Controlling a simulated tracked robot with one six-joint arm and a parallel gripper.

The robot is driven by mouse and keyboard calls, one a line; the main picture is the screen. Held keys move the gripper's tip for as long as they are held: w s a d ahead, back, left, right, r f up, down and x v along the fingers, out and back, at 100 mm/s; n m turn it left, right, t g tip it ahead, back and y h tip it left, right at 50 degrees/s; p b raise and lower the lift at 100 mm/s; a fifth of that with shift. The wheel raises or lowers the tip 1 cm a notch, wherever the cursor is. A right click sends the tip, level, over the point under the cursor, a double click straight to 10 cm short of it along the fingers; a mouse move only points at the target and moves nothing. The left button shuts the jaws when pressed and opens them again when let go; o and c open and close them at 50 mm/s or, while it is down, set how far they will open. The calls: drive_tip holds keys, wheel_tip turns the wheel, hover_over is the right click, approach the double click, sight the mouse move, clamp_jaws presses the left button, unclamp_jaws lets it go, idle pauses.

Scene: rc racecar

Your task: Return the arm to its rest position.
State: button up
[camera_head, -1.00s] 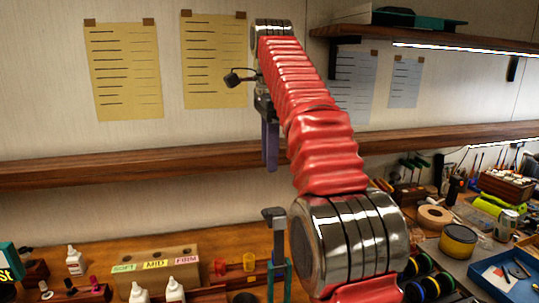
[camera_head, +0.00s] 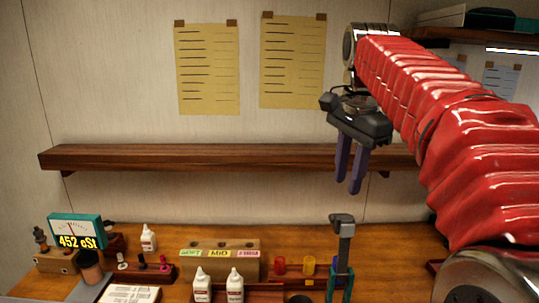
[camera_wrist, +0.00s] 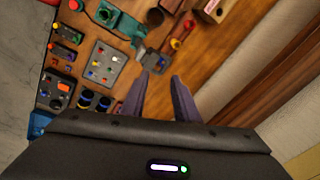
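My red-sleeved arm (camera_head: 455,120) reaches in from the right side of the head view, raised above the bench. My gripper (camera_head: 348,168) hangs from its end with both purple fingers pointing down, in front of the wooden wall shelf. In the wrist view my gripper (camera_wrist: 158,82) shows two fingers with a gap between the tips and nothing held. The workbench (camera_head: 390,245) lies below, apart from the fingers.
A teal stand with a grey head (camera_head: 342,250) rises below my gripper. White bottles (camera_head: 202,285), a labelled wooden block (camera_head: 220,262) and a meter reading 452 cSt (camera_head: 75,232) stand on the bench. The wall shelf (camera_head: 230,156) is bare.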

drive_tip(key=s+f+n+t, duration=0.3)
drive_tip(key=s+f+n, duration=0.9)
drive_tip(key=s+f, duration=1)
drive_tip(key=shift+s+a+f+n+t, duration=0.3)
drive_tip(key=shift+s+a+f+n, duration=0.1)
drive_tip(key=shift+f, duration=0.2)
